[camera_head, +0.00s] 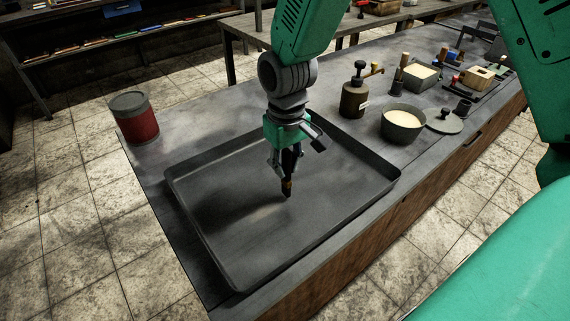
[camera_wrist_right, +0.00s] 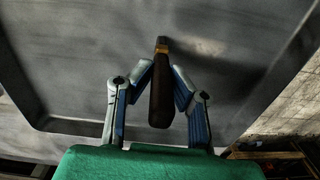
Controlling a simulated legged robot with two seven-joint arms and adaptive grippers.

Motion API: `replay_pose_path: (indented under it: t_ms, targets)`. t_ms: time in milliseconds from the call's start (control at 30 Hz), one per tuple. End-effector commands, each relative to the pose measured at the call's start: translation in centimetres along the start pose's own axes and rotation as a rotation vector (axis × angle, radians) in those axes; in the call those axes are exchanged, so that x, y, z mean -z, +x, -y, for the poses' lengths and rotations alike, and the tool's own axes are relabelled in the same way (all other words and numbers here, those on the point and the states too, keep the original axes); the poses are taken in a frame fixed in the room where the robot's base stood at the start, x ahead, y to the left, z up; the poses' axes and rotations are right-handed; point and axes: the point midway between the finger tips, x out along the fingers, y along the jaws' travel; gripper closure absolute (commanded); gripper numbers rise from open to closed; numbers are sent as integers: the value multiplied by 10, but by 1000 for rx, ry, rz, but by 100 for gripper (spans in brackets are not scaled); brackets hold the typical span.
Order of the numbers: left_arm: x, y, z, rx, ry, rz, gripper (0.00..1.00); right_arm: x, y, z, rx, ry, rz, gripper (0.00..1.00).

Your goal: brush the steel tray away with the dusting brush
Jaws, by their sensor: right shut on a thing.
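The steel tray (camera_head: 225,240) is a wide, shallow dark grey pan lying on the bench's near end, with a dark patch on its floor; its floor also fills much of the right wrist view (camera_wrist_right: 90,50). My right gripper (camera_head: 287,165) is over the middle of the tray, pointing down. Its fingers are shut on the dusting brush (camera_head: 288,187), which has a dark handle and an orange-brown band. In the right wrist view the brush (camera_wrist_right: 160,95) stands between the two fingers, its far end at or close to the tray floor; contact is unclear. My left gripper is not in view.
A red can (camera_head: 135,122) stands left of the tray. A dark spray bottle (camera_head: 354,98), a bowl of pale powder (camera_head: 403,123) and a round lid (camera_head: 444,121) stand to the right. More tools and boxes lie farther along the bench (camera_head: 215,107).

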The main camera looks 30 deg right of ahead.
Motion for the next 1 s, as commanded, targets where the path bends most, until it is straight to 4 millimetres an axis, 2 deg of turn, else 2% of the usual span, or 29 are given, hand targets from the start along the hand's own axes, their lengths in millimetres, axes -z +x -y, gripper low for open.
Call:
replay_pose_path:
  t_ms: [1000]
  targets:
    - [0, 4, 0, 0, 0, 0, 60, 0, 10, 1, 0, 0, 0, 100]
